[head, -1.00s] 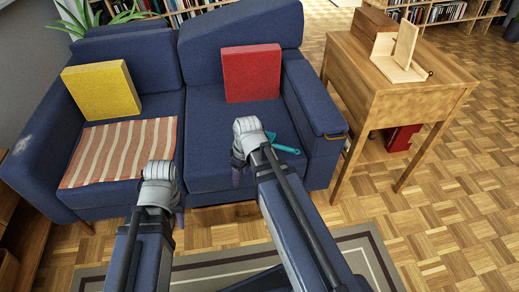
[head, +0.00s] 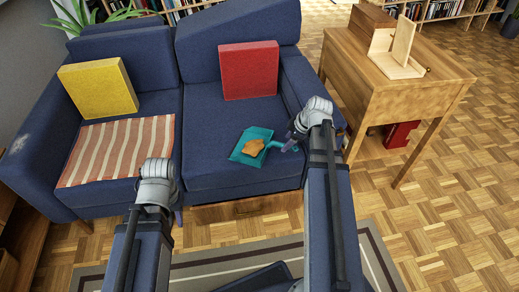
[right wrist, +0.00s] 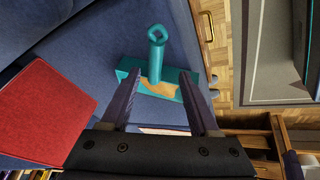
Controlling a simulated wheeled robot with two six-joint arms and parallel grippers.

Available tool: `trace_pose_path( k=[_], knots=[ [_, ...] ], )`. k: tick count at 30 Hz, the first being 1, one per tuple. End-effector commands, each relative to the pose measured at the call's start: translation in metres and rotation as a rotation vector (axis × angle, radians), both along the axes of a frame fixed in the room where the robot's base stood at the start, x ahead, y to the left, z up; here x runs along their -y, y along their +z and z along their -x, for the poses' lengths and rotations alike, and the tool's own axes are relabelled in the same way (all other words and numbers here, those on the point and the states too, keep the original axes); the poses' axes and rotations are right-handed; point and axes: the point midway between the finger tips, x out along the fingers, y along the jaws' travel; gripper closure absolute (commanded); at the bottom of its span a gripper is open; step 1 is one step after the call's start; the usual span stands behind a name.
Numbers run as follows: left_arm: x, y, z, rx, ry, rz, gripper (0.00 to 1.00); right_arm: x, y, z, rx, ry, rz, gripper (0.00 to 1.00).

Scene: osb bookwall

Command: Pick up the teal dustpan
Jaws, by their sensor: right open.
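The teal dustpan (head: 262,133) lies on the right seat of the blue sofa, with its handle pointing right. An orange-yellow piece (head: 253,148) lies on its pan. My right gripper (head: 297,138) is beside the handle end, over the seat near the right armrest. In the right wrist view the gripper (right wrist: 160,102) is open and empty. The dustpan handle (right wrist: 156,62) shows ahead, between the lines of the fingers and apart from them. My left gripper (head: 178,214) hangs before the sofa's front, left of the dustpan; its fingers are mostly hidden by the wrist.
The sofa (head: 215,165) holds a red cushion (head: 249,70), a yellow cushion (head: 98,88) and a striped cloth (head: 118,150). The right armrest (head: 308,88) rises close to my right gripper. A wooden table (head: 420,92) stands to the right. A striped rug (head: 225,265) lies in front.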

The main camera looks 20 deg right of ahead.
Motion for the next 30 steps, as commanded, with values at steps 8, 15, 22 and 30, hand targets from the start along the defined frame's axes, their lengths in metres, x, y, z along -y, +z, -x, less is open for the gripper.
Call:
trace_pose_path(
  k=[8,15,22,30],
  knots=[
    [0.0,-0.012,0.0,0.0,-0.002,0.002,0.65,-0.002,-0.012,-0.006,-0.001,-0.001,0.0,0.38],
    [0.001,-0.032,0.0,0.0,-0.005,0.004,0.65,-0.005,-0.032,-0.021,-0.001,0.0,-0.001,0.38],
    [0.002,-0.055,0.0,0.001,-0.01,0.007,0.65,-0.009,-0.055,-0.034,-0.001,-0.001,-0.001,0.38],
    [0.002,-0.053,0.0,0.0,-0.011,0.008,0.65,-0.01,-0.053,-0.034,0.0,-0.002,-0.001,0.38]
  ],
)
